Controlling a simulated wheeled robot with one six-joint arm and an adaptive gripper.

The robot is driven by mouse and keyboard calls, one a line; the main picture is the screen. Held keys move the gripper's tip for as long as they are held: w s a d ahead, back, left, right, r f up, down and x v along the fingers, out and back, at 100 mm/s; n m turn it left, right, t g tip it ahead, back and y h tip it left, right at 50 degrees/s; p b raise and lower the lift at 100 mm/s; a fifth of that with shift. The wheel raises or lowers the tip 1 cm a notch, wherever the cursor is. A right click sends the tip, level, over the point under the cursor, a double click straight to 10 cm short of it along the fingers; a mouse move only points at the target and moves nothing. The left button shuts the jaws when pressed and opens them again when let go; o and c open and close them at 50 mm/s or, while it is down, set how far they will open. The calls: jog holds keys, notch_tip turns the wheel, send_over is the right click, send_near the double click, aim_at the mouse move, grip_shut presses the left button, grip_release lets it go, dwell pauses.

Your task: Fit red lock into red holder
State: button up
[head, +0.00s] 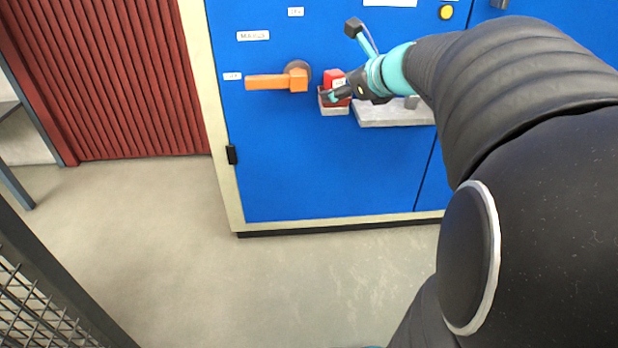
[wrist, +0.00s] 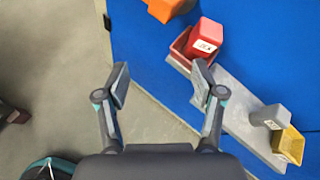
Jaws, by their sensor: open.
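The red lock (wrist: 205,36), a block with a white label, stands in or on the red holder (wrist: 179,46), a small open tray on the blue cabinet front. I cannot tell how deep it sits. In the head view the lock (head: 333,76) shows above the holder (head: 335,110), partly hidden by my gripper (head: 335,97). In the wrist view my gripper (wrist: 160,83) is open and empty, fingers wide apart. The lock and holder are beyond the right fingertip, not between the fingers.
An orange handle (head: 277,82) juts from the cabinet (head: 320,170) left of the holder. A grey shelf (head: 393,118) is to the right; in the wrist view it carries a grey block (wrist: 268,117) and a yellow block (wrist: 291,145). Floor in front is clear.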

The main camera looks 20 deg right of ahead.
jog(key=s+a+f+n+g, duration=0.35)
jog(key=s+a+n, duration=0.35)
jog(key=a+n, duration=0.25)
jog(key=s+a+f+n+g+h, duration=0.1)
jog(key=s+a+f+n, duration=0.1)
jog(key=s+f+n, duration=0.3)
jog(key=s+a+f+n+g+h, duration=0.1)
jog(key=s+f+n, duration=0.4)
jog(key=s+n, duration=0.7)
jog(key=a+n+g, duration=0.1)
jog(key=a+n, duration=0.1)
jog(key=n, duration=0.1)
jog(key=shift+s+h, duration=0.2)
jog(key=shift+h, duration=0.1)
notch_tip(320, 180, up, 7)
jog(key=p, duration=0.7)
